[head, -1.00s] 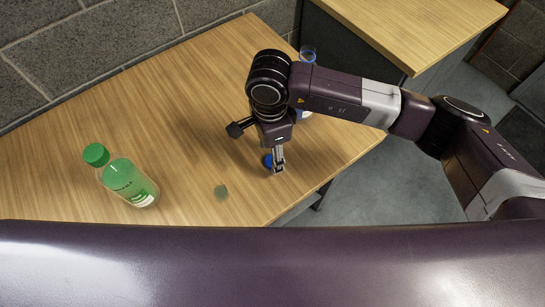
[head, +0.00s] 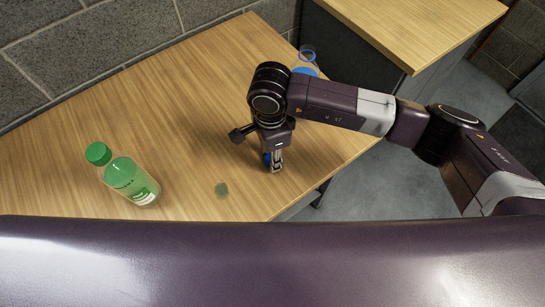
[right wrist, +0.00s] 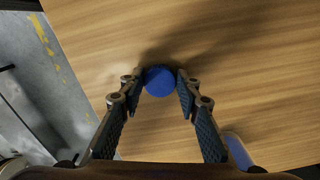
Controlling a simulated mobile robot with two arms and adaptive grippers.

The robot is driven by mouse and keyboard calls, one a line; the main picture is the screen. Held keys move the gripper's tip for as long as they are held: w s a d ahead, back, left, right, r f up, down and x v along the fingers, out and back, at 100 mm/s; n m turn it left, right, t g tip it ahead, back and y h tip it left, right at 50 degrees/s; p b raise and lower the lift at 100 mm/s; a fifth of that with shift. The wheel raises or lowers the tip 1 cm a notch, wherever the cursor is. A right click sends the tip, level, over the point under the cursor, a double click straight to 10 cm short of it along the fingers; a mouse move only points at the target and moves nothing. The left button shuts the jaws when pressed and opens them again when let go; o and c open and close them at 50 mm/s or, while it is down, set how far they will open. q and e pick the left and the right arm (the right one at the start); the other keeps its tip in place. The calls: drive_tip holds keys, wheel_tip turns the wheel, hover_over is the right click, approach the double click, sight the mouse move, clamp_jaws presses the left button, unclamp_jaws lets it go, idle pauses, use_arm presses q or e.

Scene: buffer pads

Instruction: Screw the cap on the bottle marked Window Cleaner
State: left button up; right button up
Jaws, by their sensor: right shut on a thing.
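A small round blue cap (right wrist: 160,80) sits between the fingertips of my right gripper (right wrist: 160,82), which is shut on it from both sides. In the head view the right gripper (head: 275,165) points down close to the wooden table, with a bit of the blue cap (head: 267,157) showing at its left side. I cannot tell whether the cap still touches the table. A clear bottle with a blue rim (head: 307,54) stands near the far table edge, partly hidden behind my right arm. Its label is not readable. My left gripper is not in view.
A green-capped bottle (head: 130,182) with green liquid stands at the left of the table (head: 170,120). The middle is clear. A second wooden surface (head: 410,25) is at the back right.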

drive_tip(key=shift+r, duration=0.1)
use_arm(q)
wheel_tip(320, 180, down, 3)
drive_tip(key=b, duration=0.3)
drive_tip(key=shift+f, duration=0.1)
use_arm(e)
wheel_tip(320, 180, up, 20)
idle(0.3)
drive_tip(key=s+d+f+n, duration=0.2)
drive_tip(key=d+f+n, duration=0.1)
drive_tip(key=d+n, duration=0.4)
drive_tip(key=s+d+f+n, duration=0.2)
drive_tip(key=d+n, duration=0.4)
drive_tip(key=d, duration=0.6)
drive_tip(key=shift+d+f+n, duration=0.2)
drive_tip(key=shift+f+n, duration=0.2)
drive_tip(key=shift+f, duration=0.25)
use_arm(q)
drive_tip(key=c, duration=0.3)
use_arm(e)
drive_tip(key=shift+a, duration=0.1)
